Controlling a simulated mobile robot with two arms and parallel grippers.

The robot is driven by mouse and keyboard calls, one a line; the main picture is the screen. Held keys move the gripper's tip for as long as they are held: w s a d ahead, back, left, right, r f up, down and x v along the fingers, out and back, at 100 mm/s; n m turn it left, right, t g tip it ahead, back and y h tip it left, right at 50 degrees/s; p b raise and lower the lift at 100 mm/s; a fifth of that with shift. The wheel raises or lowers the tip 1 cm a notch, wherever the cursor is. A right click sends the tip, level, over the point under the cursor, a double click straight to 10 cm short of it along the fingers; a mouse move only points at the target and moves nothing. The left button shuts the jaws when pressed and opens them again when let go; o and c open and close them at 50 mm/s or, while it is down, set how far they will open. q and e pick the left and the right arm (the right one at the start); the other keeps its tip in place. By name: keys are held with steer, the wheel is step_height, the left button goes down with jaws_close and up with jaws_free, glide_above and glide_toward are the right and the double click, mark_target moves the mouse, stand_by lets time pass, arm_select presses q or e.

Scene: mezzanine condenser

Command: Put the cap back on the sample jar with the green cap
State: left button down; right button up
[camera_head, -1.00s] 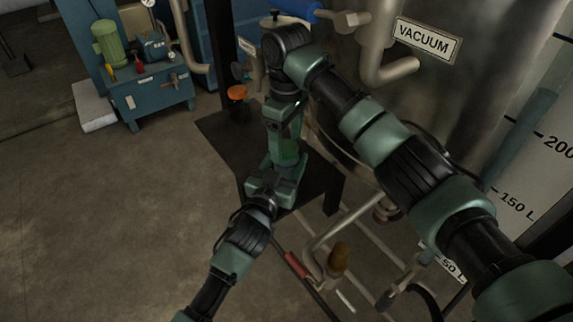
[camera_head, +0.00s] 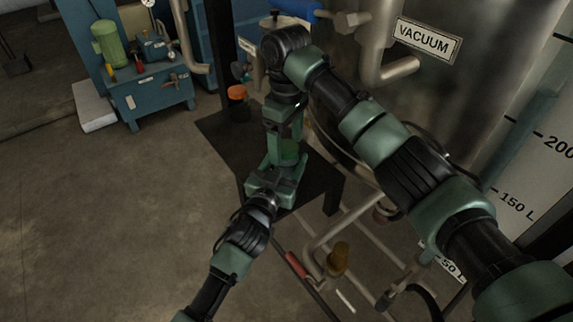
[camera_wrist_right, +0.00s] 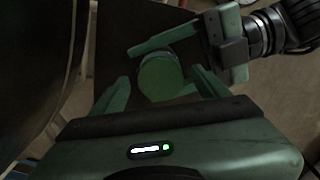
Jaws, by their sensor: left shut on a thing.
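The sample jar with the green cap shows in the right wrist view as a round green cap (camera_wrist_right: 160,76) seen from above. In the head view the jar (camera_head: 290,153) is partly hidden between my two grippers over the black table. My left gripper (camera_head: 284,172) is shut on the jar, and its fingers reach in from the right in the wrist view. My right gripper (camera_wrist_right: 161,90) is open, its fingers on either side of the cap with gaps visible. The cap appears to lie over the jar; how well it is seated cannot be told.
A jar with an orange cap (camera_head: 238,93) stands at the back of the black table (camera_head: 222,130). The large steel vessel (camera_head: 400,90) stands close to my right arm. Pipes (camera_head: 335,235) run below at the right. Open floor lies at the left.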

mark_target(281, 170)
step_height(281, 170, up, 8)
steer(key=shift+f, duration=0.25)
stand_by(0.4)
arm_select(q)
steer(key=shift+c, duration=1.5)
jaws_free()
steer(key=v, duration=0.7)
steer(key=shift+s+a+b, duration=0.2)
steer(key=shift+s+b, duration=0.15)
arm_select(e)
steer(key=shift+f, duration=0.3)
